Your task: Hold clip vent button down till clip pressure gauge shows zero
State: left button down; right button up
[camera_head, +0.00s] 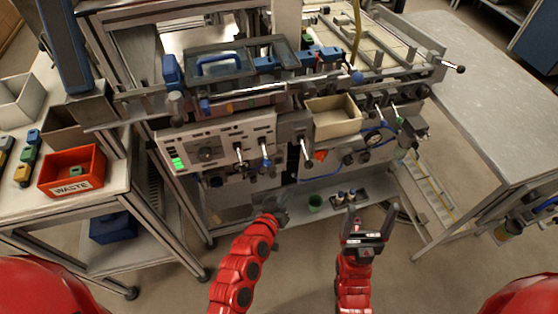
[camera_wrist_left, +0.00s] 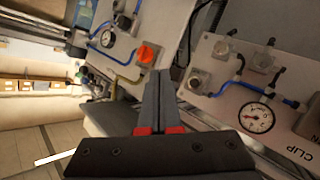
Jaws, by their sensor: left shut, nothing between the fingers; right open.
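The clip pressure gauge (camera_wrist_left: 257,117) is a white round dial on a light panel marked CLIP at the right of the left wrist view. Its needle is too small to read for certain. Grey knob-like fittings (camera_wrist_left: 198,80) sit on the same panel; I cannot tell which is the vent button. My left gripper (camera_wrist_left: 160,75) is shut and empty, its fingertips apart from the panel and left of the gauge. In the head view, my left gripper (camera_head: 283,217) is low in front of the machine. My right gripper (camera_head: 370,218) is open and empty, fingers pointing up, to its right.
Another gauge (camera_wrist_left: 107,38) and an orange knob (camera_wrist_left: 148,54) are on a neighbouring panel. Blue hoses run along the panels. A red WASTE bin (camera_head: 73,170) stands on the left cart. A beige bin (camera_head: 333,117) sits on the machine. A grey table (camera_head: 490,80) is at right.

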aim_at(279, 161)
pick_arm(q)
jog(key=w+a+b, duration=0.2)
jog(key=w+b, duration=0.1)
jog(key=w, duration=0.5)
jog(key=shift+w+a, duration=0.2)
jog(key=shift+a, duration=0.15)
dwell(1.8)
jog(key=shift+w+a+b, duration=0.15)
jog(key=shift+w+b, duration=0.25)
jog(key=shift+w+a+b, duration=0.15)
jog(key=shift+w+b, duration=0.15)
jog(key=shift+w, duration=0.05)
dwell(1.8)
